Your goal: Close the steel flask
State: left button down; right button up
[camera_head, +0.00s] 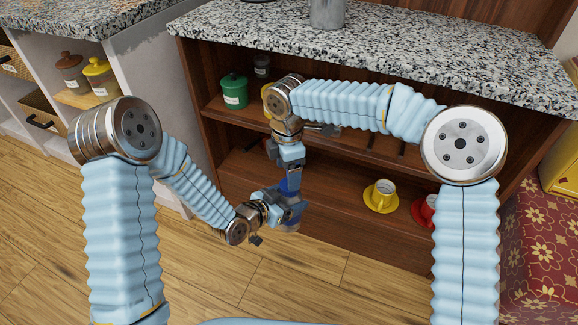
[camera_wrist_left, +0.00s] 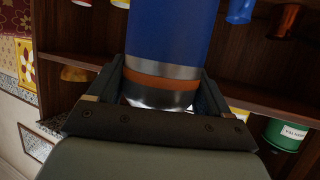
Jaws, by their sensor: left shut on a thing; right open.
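A flask with a blue body (camera_wrist_left: 170,35), a steel band, an orange band and a steel end shows in the left wrist view. My left gripper (camera_wrist_left: 160,92) is shut on it around the banded part. In the head view, blue of the flask (camera_head: 289,186) shows between my two grippers, in front of the lower shelf. My left gripper (camera_head: 289,207) holds it from the left, low down. My right gripper (camera_head: 292,172) is open just above, pointing down. Whether it touches the flask is unclear. The flask's top and any lid are hidden by the grippers.
A grey metal cylinder (camera_head: 327,12) stands on the speckled counter (camera_head: 400,45). The wood floor (camera_head: 190,270) is clear.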

jog(key=shift+r+n, duration=0.4)
jog(key=shift+n, duration=0.4)
jog(key=r+n, duration=0.2)
jog(key=n, duration=0.1)
jog(key=shift+w+d+r, duration=0.1)
jog(key=shift+d, duration=0.1)
jog(key=shift+f, duration=4.05)
jog(key=c, duration=1.1)
jog(key=m, duration=0.6)
